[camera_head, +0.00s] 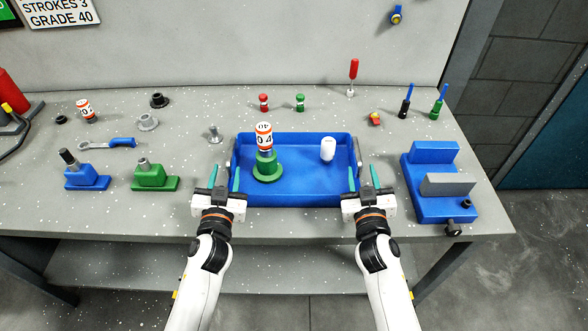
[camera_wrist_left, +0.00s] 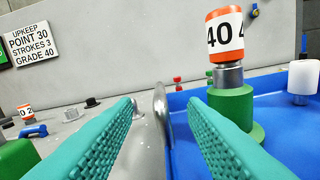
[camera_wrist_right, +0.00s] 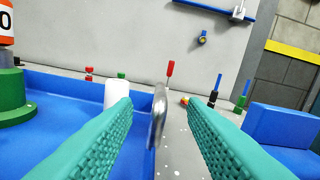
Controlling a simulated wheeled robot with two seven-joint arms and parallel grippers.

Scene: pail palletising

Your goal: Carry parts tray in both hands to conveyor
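The blue parts tray (camera_head: 290,196) lies on the grey workbench. In it stand a green base (camera_head: 267,168) topped by an orange-and-white labelled cylinder (camera_head: 264,136), and a white cylinder (camera_head: 328,149). My left gripper (camera_head: 224,178) is open at the tray's left side; the left metal handle (camera_wrist_left: 162,108) shows between its teal fingers in the left wrist view. My right gripper (camera_head: 363,177) is open at the right side; the right metal handle (camera_wrist_right: 158,112) shows between its fingers in the right wrist view. Neither gripper is visibly touching a handle.
A blue vise (camera_head: 440,205) stands right of the tray. Blue (camera_head: 87,179) and green (camera_head: 154,178) fixtures stand left, near a blue-handled wrench (camera_head: 108,142). Small parts and screwdrivers (camera_head: 438,101) stand behind. The bench's front edge runs just before the tray. No conveyor is recognisable.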

